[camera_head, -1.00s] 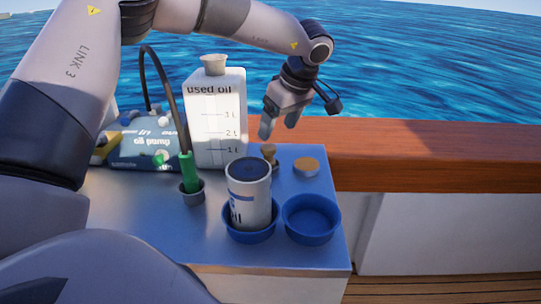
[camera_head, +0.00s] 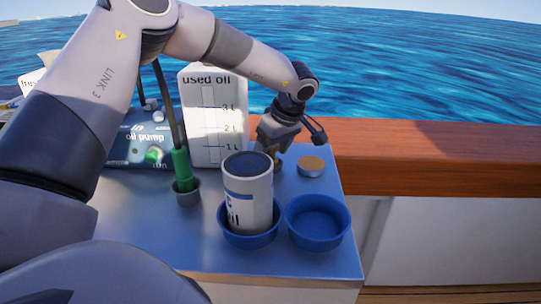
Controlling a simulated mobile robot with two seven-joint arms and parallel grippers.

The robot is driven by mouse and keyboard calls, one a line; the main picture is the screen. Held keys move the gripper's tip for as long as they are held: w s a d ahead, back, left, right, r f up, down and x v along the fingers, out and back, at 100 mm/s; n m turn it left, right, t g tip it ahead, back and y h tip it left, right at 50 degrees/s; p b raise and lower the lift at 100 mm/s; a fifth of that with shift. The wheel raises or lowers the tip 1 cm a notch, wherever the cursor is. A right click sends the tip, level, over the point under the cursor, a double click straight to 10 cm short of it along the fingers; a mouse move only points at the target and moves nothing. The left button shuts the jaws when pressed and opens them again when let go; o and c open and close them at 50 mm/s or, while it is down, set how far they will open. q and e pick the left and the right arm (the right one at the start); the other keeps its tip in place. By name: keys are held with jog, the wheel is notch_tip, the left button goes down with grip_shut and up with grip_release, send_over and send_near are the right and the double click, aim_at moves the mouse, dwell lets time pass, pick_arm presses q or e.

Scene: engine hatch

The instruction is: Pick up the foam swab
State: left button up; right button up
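A small brown upright piece (camera_head: 278,163) stands behind the oil filter on the metal top. It may be the foam swab, but it is too small and too covered to be sure. My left gripper (camera_head: 273,146) points down right over it, with its fingers around or just above its top. The fingers look apart, and their tips are partly hidden behind the filter. I cannot tell whether they touch the piece. My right gripper is not in view.
The white oil filter (camera_head: 248,195) stands in a blue dish (camera_head: 248,239). An empty blue dish (camera_head: 318,224) is beside it. A tan-topped round piece (camera_head: 311,166), a used oil jug (camera_head: 213,145), a green-ended hose (camera_head: 182,168) and an oil pump (camera_head: 140,144) are close by. A wooden rail (camera_head: 430,157) runs behind.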

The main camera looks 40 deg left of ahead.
pick_arm(q)
jog(key=c, duration=1.1)
jog(key=shift+o, duration=0.2)
jog(key=shift+r, duration=0.15)
notch_tip(320, 180, up, 20)
jog(key=p, duration=0.4)
